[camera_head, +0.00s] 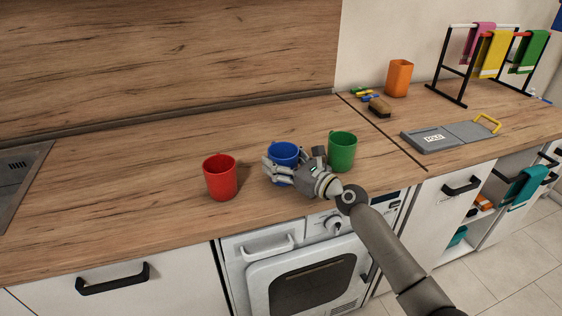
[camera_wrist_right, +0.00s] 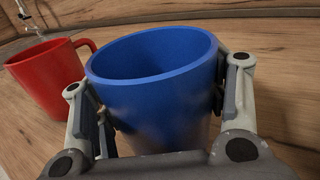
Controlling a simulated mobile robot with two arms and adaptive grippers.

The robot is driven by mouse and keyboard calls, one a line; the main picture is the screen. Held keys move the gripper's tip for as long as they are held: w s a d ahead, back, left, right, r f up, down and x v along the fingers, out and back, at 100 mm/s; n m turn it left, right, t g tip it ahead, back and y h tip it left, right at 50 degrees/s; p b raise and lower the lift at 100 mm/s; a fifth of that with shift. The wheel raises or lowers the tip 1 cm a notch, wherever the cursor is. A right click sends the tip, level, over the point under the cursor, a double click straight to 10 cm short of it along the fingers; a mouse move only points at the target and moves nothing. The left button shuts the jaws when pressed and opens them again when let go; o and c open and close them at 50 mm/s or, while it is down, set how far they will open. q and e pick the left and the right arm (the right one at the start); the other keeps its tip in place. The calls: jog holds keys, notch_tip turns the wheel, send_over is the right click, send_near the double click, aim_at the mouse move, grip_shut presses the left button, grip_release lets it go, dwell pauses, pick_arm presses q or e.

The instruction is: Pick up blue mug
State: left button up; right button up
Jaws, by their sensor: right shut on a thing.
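The blue mug (camera_head: 285,152) is on or just above the wooden counter, between a red mug and a green mug. My right gripper (camera_head: 283,170) is shut on the blue mug from the front. In the right wrist view the blue mug (camera_wrist_right: 152,85) stands between the two fingers (camera_wrist_right: 160,105), one on each side of its wall. Its open rim is in view and its lower part is hidden by the gripper. I cannot tell whether its base touches the counter. My left gripper is not in view.
The red mug (camera_head: 220,178) stands to the left, also in the right wrist view (camera_wrist_right: 48,78). The green mug (camera_head: 342,152) stands close on the right. The counter's left is clear.

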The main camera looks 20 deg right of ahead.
aim_at(280, 148)
jog(key=shift+r, duration=0.65)
jog(key=r, duration=0.1)
jog(key=r+p, duration=0.2)
jog(key=shift+s+a, duration=0.2)
jog(key=shift+s, duration=0.05)
jog(key=s+a+r+p, duration=0.4)
jog(key=s+a+r, duration=0.2)
jog(key=s, duration=0.6)
notch_tip(280, 148, up, 3)
jog(key=shift+a+f, duration=0.15)
jog(key=shift+f, duration=0.05)
